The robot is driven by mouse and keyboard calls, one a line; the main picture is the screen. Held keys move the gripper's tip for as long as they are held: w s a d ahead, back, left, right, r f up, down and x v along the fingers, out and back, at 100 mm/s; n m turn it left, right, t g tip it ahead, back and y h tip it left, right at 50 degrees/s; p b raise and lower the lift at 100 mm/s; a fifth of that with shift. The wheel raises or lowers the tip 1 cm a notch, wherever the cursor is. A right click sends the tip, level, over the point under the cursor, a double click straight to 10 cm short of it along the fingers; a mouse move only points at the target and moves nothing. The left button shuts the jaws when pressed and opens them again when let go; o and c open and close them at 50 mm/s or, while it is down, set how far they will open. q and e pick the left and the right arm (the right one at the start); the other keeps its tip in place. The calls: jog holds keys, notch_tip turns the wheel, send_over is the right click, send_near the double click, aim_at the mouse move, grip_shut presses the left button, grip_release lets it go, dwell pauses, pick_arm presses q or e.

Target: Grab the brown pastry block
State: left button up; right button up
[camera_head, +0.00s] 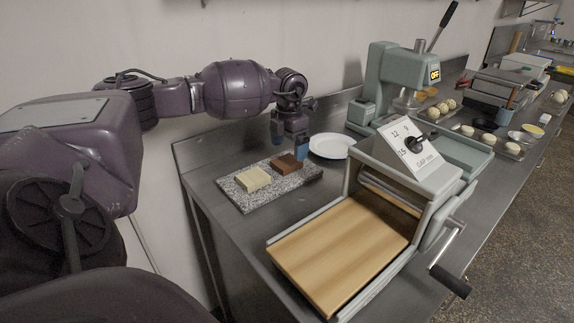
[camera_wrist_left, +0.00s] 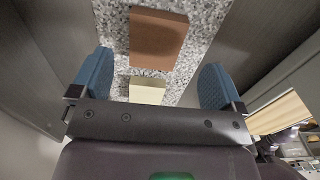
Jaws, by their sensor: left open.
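The brown pastry block (camera_head: 286,164) lies on a speckled grey stone slab (camera_head: 246,204) on the steel counter. A pale cream block (camera_head: 253,179) lies beside it on the same slab, to the left. My left gripper (camera_head: 290,148) is open and empty, above and close behind the brown block. In the left wrist view the brown block (camera_wrist_left: 157,38) lies ahead, between the lines of the two blue fingers (camera_wrist_left: 155,82) and beyond their tips. The cream block (camera_wrist_left: 147,90) shows between the fingers, below them on the slab. My right gripper is not in view.
A white plate (camera_head: 331,146) sits right of the slab. A dough sheeter with a wooden board (camera_head: 339,252) stands in front to the right. A green-grey press (camera_head: 398,80) stands behind it. Trays with round dough pieces (camera_head: 488,138) are further right.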

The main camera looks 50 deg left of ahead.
aim_at(289, 163)
pick_arm(q)
jog(key=f, duration=0.4)
jog(key=shift+w+a+f+b, duration=0.25)
jog(key=shift+w+f+b, duration=0.05)
jog(key=shift+f, duration=0.15)
jog(key=shift+c, duration=0.7)
jog(key=c, duration=0.9)
